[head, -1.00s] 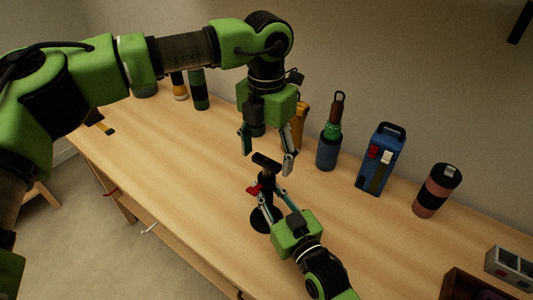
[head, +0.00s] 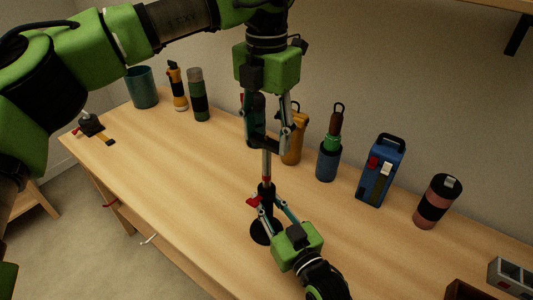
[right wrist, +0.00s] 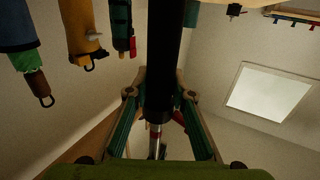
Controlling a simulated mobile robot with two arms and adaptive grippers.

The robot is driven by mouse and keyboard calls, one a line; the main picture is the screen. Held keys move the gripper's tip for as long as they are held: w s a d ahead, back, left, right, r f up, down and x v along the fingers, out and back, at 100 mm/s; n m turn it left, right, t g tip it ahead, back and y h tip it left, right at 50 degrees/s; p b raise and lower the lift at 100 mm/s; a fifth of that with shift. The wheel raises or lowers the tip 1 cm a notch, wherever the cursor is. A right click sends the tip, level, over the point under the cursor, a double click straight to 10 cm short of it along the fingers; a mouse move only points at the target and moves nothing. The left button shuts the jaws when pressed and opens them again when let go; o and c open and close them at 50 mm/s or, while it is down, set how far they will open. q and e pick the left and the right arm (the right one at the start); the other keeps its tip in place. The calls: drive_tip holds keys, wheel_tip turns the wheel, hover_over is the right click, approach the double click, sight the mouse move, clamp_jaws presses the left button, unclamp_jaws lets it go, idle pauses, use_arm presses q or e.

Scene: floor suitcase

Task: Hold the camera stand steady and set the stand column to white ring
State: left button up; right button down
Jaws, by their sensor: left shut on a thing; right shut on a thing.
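The camera stand (head: 257,233) stands upright on the bench on a round black base. Its thin inner stand column (head: 266,163) is drawn out of the black outer tube, with a pale stretch and a reddish band showing; I cannot make out a white ring. A red lever (head: 253,202) sticks out at the tube's top. My left gripper (head: 264,143) is shut on the stand's black top plate. My right gripper (head: 267,207) is shut around the outer tube below the lever. In the right wrist view the black tube (right wrist: 164,60) runs between the fingers.
A teal bin (head: 142,88) and a hammer (head: 94,127) are at the far left. The bench left of the stand is clear.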

use_arm(q)
drive_tip(key=shift+a+r, duration=0.1)
drive_tip(key=shift+r, duration=0.5)
use_arm(e)
drive_tip(key=shift+f, duration=0.15)
use_arm(q)
drive_tip(key=o, duration=1.6)
wheel_tip(320, 180, up, 12)
